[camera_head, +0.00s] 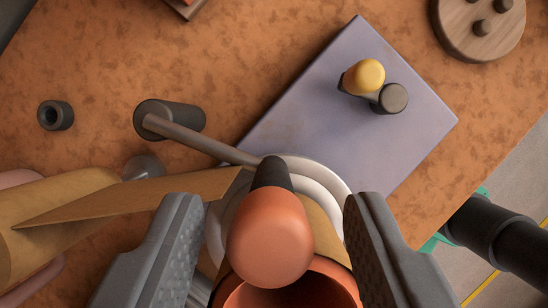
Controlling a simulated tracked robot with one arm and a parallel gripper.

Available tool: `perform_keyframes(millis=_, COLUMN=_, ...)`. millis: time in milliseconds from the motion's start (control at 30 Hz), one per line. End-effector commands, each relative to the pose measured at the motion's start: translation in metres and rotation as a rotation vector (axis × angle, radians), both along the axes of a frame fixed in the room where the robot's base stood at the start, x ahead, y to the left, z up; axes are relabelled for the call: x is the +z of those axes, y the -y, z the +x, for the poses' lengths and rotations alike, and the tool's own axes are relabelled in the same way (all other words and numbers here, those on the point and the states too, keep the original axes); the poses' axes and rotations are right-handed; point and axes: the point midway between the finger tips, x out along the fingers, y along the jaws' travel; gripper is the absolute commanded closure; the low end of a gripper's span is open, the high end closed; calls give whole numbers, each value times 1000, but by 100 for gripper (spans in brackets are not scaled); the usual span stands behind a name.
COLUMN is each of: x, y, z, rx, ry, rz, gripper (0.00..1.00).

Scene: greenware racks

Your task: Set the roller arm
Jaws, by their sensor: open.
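The roller arm looks like a thin grey metal rod (205,138) running from a dark cylindrical post (180,117) at upper left to a dark collar (272,174). A rounded orange knob (270,240) sits at the collar end, nearest the camera. My gripper (274,208) is open, with one grey finger on each side of the knob. Gaps show between the knob and both fingers. A pale round disc (325,178) lies below the knob, partly hidden by it. An orange-red rounded rim (325,272) shows under the knob at the bottom edge.
A tan roll with a pointed flap (110,198) lies at left, its tip near the collar. A lilac board (320,110) carries a yellow-topped peg (363,77) and a dark peg (392,98). A dark ring (55,115) and wooden disc (480,28) stand on the brown surface.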

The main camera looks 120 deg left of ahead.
Motion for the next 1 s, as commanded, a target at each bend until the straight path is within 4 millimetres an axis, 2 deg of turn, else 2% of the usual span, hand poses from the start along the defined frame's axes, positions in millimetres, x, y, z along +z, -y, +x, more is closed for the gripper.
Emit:
perform_keyframes(millis=200, x=-11, y=4, z=1, rx=-1, ry=-2, rz=0, gripper=56)
perform_keyframes(millis=467, x=-12, y=5, z=1, rx=-1, ry=-1, rz=1, gripper=56)
perform_keyframes(millis=600, x=-12, y=5, z=1, rx=-2, ry=-2, rz=0, gripper=95)
perform_keyframes(millis=633, x=-12, y=5, z=1, rx=-2, ry=-2, rz=0, gripper=100)
perform_keyframes(millis=700, x=-12, y=5, z=1, rx=-2, ry=-3, rz=0, gripper=100)
perform_keyframes(millis=733, x=-12, y=14, z=0, rx=-4, ry=-3, rz=1, gripper=100)
perform_keyframes(millis=867, x=-12, y=8, z=0, rx=0, ry=-3, rz=0, gripper=100)
perform_keyframes(millis=1000, x=-13, y=17, z=0, rx=-1, ry=-5, rz=0, gripper=100)
